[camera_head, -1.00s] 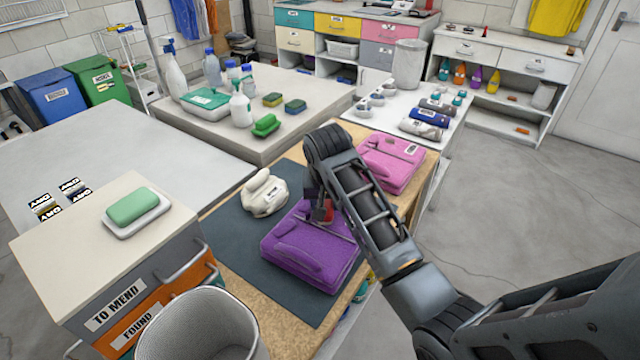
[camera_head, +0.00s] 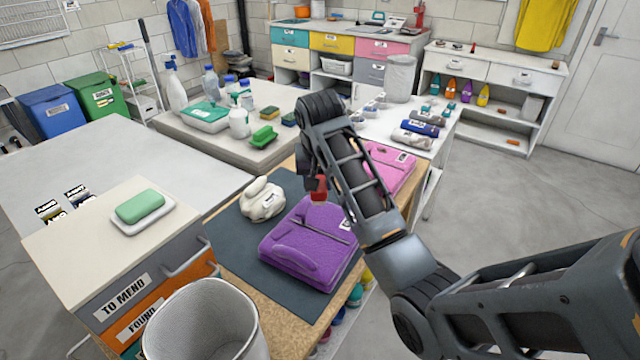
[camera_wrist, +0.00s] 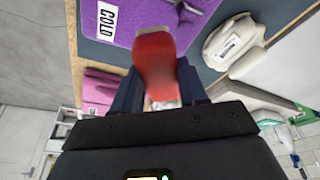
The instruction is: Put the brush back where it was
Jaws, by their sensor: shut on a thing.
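My gripper (camera_head: 314,188) is shut on a small red thing (camera_head: 319,187), which I take to be the brush. The purple bag also shows in the wrist view (camera_wrist: 135,25), with a COLD label. Most of the fingers are hidden by my arm in the head view.
A cream bundle (camera_head: 262,203) lies on the dark mat (camera_head: 225,235) beside the purple bag. A pink bag (camera_head: 392,165) lies behind my arm. A white bin (camera_head: 205,320) stands in front. A green brush-like item (camera_head: 264,135) and bottles stand on the back table.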

